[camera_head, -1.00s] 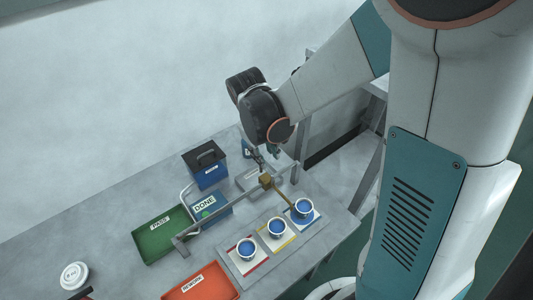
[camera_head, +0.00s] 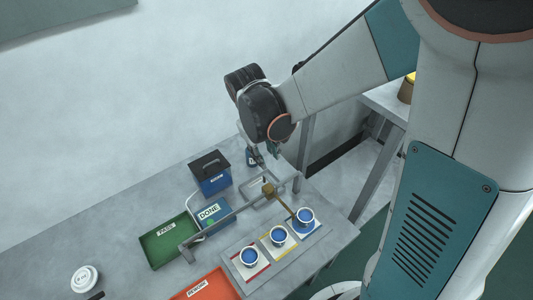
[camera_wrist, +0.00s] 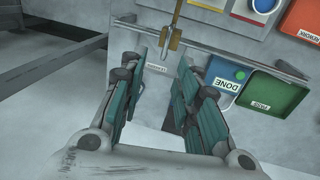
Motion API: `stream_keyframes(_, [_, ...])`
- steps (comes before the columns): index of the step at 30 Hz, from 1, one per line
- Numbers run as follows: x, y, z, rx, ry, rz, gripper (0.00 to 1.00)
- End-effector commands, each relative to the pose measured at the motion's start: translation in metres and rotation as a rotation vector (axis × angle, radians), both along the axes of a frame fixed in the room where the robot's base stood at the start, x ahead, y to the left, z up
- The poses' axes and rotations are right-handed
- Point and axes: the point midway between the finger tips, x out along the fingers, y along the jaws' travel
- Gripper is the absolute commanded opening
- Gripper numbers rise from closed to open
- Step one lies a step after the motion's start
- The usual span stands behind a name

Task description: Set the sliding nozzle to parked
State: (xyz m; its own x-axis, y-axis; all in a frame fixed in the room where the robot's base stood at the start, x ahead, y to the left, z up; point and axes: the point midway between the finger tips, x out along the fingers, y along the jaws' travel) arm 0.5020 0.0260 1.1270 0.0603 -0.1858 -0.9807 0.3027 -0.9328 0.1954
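The sliding nozzle is a brass block (camera_head: 268,189) on a grey rail (camera_head: 225,220), toward the rail's far right end. Its thin brass arm slants down toward the rightmost cup (camera_head: 305,216), on a blue-edged mat. In the wrist view the brass block (camera_wrist: 172,40) is near the top centre, beyond the fingertips. My gripper (camera_head: 265,155) hangs above and behind the block, apart from it. In the wrist view my gripper (camera_wrist: 161,60) is open, with teal fingers spread and nothing between them. A small white label (camera_wrist: 157,69) shows between the fingers, its print unclear.
Two more blue-filled cups stand on mats, one yellow-edged (camera_head: 278,236) and one red-edged (camera_head: 249,257). A blue DONE box (camera_head: 213,212), green PASS tray (camera_head: 150,250), red REWORK tray (camera_head: 207,285) and blue black-topped box (camera_head: 210,172) surround the rail. The table's left is mostly clear.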

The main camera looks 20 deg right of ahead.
Motion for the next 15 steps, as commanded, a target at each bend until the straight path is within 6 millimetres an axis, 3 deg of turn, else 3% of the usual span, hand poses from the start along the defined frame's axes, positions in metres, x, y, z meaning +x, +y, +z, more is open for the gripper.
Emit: stream_keyframes(15, [-0.002,0.006,0.034,0.000,0.000,0.001,0.30])
